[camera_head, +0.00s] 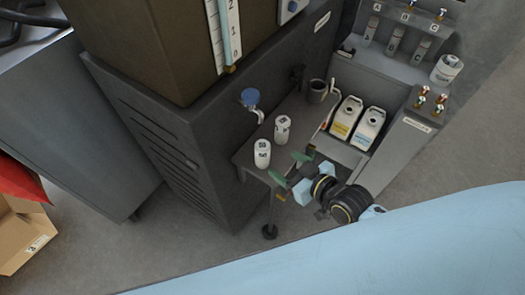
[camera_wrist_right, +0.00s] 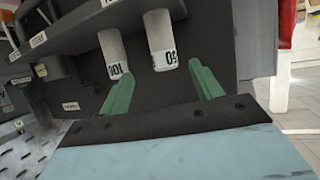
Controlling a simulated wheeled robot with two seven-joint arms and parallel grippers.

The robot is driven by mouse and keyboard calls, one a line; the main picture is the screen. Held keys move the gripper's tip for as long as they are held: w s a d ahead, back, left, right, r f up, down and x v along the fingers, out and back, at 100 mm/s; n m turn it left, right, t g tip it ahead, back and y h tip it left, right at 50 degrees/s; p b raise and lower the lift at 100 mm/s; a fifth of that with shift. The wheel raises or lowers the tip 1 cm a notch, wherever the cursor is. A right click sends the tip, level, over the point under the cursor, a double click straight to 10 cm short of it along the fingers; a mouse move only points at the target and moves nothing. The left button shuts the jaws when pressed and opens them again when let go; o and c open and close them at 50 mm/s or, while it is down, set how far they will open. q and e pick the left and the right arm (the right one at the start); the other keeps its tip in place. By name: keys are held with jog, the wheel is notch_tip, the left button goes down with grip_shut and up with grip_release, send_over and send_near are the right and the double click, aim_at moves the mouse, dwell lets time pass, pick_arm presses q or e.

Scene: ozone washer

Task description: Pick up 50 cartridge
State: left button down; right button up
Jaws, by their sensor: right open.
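The 50 cartridge (camera_wrist_right: 162,42) is a white cylinder with a dark "50" label in the right wrist view, where the scene appears upside down. It seems to be the nearer-left white cylinder (camera_head: 262,153) on the grey ledge in the head view, though its print is too small to read there. A similar 100 cartridge (camera_wrist_right: 115,55) stands beside it and shows in the head view (camera_head: 282,128). My right gripper (camera_head: 290,169) is open and empty, with green fingers just right of and below the 50 cartridge, apart from it. My left gripper is not in view.
The grey ledge (camera_head: 246,160) adjoins the dark machine cabinet (camera_head: 205,150) with a blue knob (camera_head: 250,97). Yellow-labelled and blue-labelled bottles (camera_head: 346,118) (camera_head: 370,128) stand in a bay to the right, near a dark cup (camera_head: 317,91). A cardboard box (camera_head: 22,235) lies at lower left.

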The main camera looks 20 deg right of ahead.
aim_at(268, 154)
jog(key=x, duration=0.5)
jog(key=shift+b, duration=0.3)
jog(key=x, duration=0.3)
jog(key=b+x, duration=0.1)
jog(key=x, duration=0.1)
jog(key=shift+w+a+r, duration=0.2)
jog(key=shift+a+r, duration=0.15)
jog(key=c, duration=1.1)
jog(key=shift+c, duration=0.2)
